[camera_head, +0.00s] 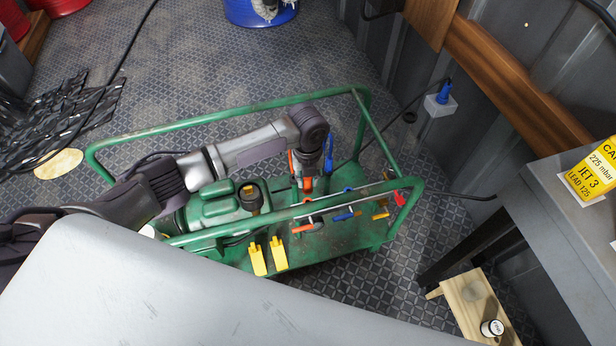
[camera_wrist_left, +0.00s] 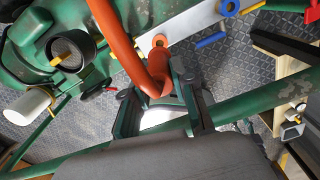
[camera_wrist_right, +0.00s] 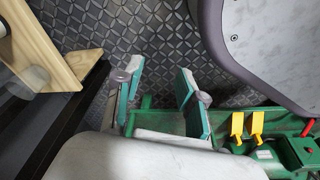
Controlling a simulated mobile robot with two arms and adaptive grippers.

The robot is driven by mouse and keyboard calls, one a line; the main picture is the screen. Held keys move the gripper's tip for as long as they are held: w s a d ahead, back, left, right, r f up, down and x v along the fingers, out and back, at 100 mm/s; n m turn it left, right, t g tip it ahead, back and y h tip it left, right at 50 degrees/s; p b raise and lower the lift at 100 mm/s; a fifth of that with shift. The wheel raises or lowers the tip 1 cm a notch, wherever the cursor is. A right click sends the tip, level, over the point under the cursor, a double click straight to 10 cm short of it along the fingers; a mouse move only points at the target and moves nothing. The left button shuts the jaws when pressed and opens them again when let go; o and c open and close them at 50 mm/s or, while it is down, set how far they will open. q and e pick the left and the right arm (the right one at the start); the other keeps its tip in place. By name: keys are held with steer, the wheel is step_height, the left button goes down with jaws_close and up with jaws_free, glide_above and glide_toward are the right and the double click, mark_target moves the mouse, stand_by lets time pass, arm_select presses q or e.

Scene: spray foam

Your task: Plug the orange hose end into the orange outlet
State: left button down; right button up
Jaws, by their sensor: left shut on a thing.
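The orange hose (camera_wrist_left: 126,48) bends down into my left gripper (camera_wrist_left: 160,90), which is shut on its end; the hose also shows in the head view (camera_head: 291,162). In the head view my left gripper (camera_head: 308,178) points down over the green machine. I cannot tell the height gap. The fingers partly hide the hose tip. My right gripper (camera_wrist_right: 160,95) is open and empty, above the floor near the machine.
The green tube frame (camera_head: 230,118) surrounds the machine, and its rail passes close to my left gripper. A blue outlet (camera_wrist_left: 229,7) lies along the same bar. Yellow levers (camera_head: 258,259) stand at the front. A wooden stool (camera_head: 470,300) and grey table (camera_head: 560,200) are right.

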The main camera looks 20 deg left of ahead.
mark_target(307, 190)
arm_select(q)
steer(key=shift+f, duration=0.1)
arm_select(e)
steer(key=shift+w+r, duration=0.1)
steer(key=shift+w, duration=0.1)
arm_select(q)
steer(key=shift+f+b, duration=0.45)
steer(key=shift+b, duration=0.15)
step_height(307, 190, down, 2)
steer(key=shift+b, duration=0.95)
steer(key=shift+f+b, duration=0.45)
steer(key=shift+b, duration=0.05)
steer(key=shift+f+b, duration=0.55)
steer(key=shift+b, duration=0.05)
steer(key=shift+f+b, duration=0.35)
steer(key=shift+b, duration=0.05)
arm_select(e)
steer(key=w+r, duration=0.2)
steer(key=r, duration=0.7)
steer(key=w+r+t, duration=0.1)
steer(key=w+r, duration=0.1)
steer(key=r, duration=0.8)
steer(key=shift+a+r, duration=0.2)
steer(key=shift+r, duration=0.05)
steer(key=shift+w+f, duration=0.1)
